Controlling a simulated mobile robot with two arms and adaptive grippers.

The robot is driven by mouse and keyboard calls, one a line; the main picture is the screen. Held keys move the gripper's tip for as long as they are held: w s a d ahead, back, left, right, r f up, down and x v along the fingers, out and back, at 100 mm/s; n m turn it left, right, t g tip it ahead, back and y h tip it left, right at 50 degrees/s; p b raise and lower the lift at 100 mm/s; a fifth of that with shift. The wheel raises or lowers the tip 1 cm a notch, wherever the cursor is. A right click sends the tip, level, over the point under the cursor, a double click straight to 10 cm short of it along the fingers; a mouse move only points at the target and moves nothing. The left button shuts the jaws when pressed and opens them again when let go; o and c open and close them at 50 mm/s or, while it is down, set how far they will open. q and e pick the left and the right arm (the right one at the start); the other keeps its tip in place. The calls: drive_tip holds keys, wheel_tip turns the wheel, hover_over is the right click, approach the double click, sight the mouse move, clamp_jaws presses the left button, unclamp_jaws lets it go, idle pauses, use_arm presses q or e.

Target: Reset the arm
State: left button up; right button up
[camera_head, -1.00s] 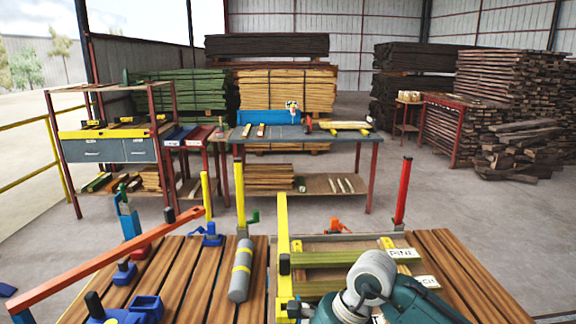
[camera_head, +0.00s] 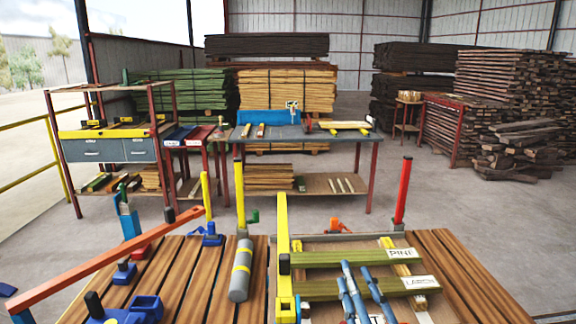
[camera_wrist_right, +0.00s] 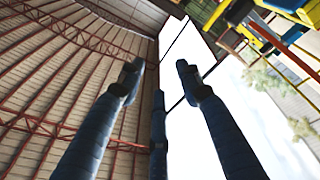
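My right gripper (camera_head: 358,276) shows at the bottom of the head view, in front of the workbench's right half. Its blue fingers point upward and overlap the labelled wooden bars. In the right wrist view the fingers of this gripper (camera_wrist_right: 158,78) are spread, with nothing between them, and point toward the roof and the bright opening. My left gripper is not in the head view.
A long orange bar (camera_head: 110,262) slants at left. Concrete floor (camera_head: 450,200) is clear at right.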

drive_tip(key=s+d+f+m+g+h, duration=0.1)
drive_tip(key=s+d+f+m+g, duration=0.25)
drive_tip(key=f, duration=0.35)
drive_tip(key=s+d+f+m+g+h, duration=0.2)
drive_tip(key=s+f+g, duration=0.15)
drive_tip(key=f, duration=0.35)
drive_tip(key=s+d+f+m+g+h, duration=0.1)
drive_tip(key=s+d+f+m+g, duration=0.2)
drive_tip(key=f, duration=0.4)
drive_tip(key=s+f+m+g, duration=0.1)
drive_tip(key=s+f+g, duration=0.15)
drive_tip(key=s, duration=0.45)
drive_tip(key=s+a+f+m+g+y, duration=0.1)
drive_tip(key=s+f+g, duration=0.1)
drive_tip(key=s+f, duration=0.3)
drive_tip(key=s+f+m+g, duration=0.1)
drive_tip(key=s+f+g, duration=0.1)
drive_tip(key=s, duration=0.6)
wheel_tip(320, 180, down, 27)
drive_tip(key=s, duration=0.1)
drive_tip(key=s+d+f+g, duration=0.2)
drive_tip(key=s+d+f, duration=0.1)
drive_tip(key=s+f, duration=1.2)
drive_tip(key=shift+s+f, duration=0.4)
drive_tip(key=shift+s, duration=0.65)
